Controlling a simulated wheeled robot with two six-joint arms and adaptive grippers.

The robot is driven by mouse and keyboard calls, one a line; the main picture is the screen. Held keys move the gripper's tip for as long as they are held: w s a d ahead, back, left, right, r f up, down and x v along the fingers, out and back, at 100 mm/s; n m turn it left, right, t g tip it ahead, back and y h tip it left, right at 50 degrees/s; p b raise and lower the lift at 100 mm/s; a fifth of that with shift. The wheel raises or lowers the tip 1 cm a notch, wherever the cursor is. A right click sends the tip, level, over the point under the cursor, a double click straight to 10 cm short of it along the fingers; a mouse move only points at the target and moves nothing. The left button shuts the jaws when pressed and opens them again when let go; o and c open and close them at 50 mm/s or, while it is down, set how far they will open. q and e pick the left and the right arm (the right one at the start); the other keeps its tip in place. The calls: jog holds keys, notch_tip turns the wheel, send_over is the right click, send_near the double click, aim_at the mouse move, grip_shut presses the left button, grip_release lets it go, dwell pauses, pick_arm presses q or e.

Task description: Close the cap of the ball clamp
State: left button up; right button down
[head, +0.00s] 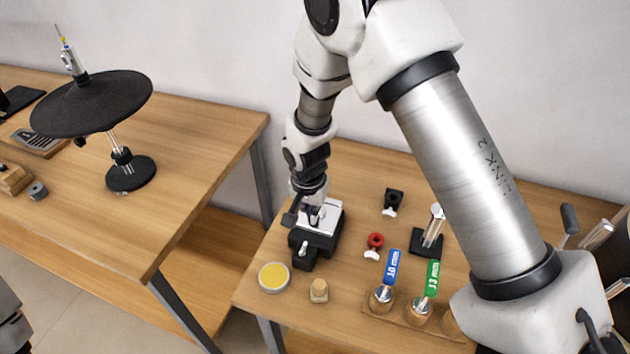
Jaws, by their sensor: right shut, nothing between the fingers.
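A black block with a pale metal top plate (326,217) stands on the right-hand table near its left edge. It looks like the ball clamp, but I cannot be sure. A smaller black part (303,258) juts out at its front. My right gripper (311,214) points down at the top plate, shut and empty. Its fingertips are small and dark here, and I cannot tell whether they touch the plate. The gripper hides part of the block's left and back. I cannot make out the cap's position. My left gripper is not in view.
A yellow-topped tin (274,277) and a wooden knob (319,291) stand in front. Right of the block are a red ring (375,241), a small black clamp (393,199), a blue-handled valve (391,267), a green-handled valve (431,279) and a metal post (434,226).

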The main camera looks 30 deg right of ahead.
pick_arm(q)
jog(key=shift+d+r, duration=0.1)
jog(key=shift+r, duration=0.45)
pick_arm(e)
jog(key=s+a+r, duration=0.2)
jog(key=r, duration=0.3)
jog(key=s+a+r, duration=0.2)
jog(key=a+r, duration=0.1)
jog(key=r, duration=0.3)
jog(key=shift+s, duration=0.25)
jog(key=shift+d, duration=0.1)
